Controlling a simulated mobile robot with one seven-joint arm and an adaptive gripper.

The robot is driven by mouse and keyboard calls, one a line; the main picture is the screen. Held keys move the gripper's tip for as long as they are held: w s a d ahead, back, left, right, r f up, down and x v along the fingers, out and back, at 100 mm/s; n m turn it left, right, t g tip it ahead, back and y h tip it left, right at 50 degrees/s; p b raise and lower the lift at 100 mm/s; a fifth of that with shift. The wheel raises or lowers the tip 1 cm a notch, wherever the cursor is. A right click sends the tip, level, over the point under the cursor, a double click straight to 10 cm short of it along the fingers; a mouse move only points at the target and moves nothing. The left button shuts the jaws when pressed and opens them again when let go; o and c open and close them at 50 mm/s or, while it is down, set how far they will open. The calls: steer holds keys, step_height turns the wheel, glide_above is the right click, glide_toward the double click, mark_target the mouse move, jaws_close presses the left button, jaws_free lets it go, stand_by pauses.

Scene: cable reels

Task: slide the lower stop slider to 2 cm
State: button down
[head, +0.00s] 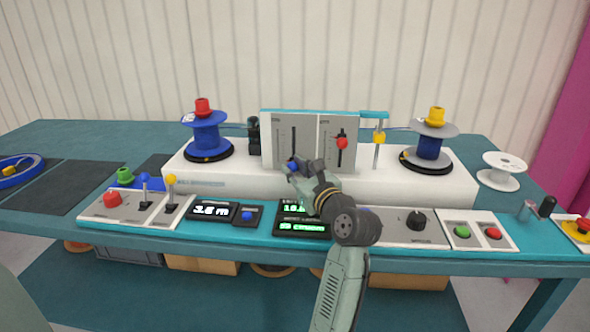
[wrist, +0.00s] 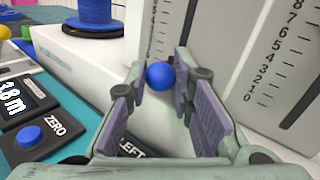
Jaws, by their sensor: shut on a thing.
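A slider with a blue ball knob (head: 293,166) sits at the low end of the left scale panel (head: 283,135). A slider with a red knob (head: 342,143) sits higher on the right scale panel (head: 350,128). The panel labels are too small to tell which is the lower stop. My gripper (head: 297,169) is at the blue knob. In the wrist view the blue knob (wrist: 160,75) lies between the fingertips of my gripper (wrist: 160,70), which is shut on it. The slider's exact reading cannot be told; its scale is partly hidden.
A blue reel (head: 207,135) stands left and a grey-rimmed reel (head: 430,145) right on the white housing (head: 215,180). A yellow-knobbed post (head: 379,138) stands right of the panels. Displays (head: 213,210), buttons and levers (head: 145,190) line the front edge below my arm.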

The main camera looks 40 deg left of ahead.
steer(key=shift+r, duration=0.1)
step_height(320, 180, up, 2)
steer(key=p, duration=0.3)
steer(key=c, duration=1.7)
jaws_free()
steer(key=shift+o, duration=0.2)
steer(key=v, duration=1.2)
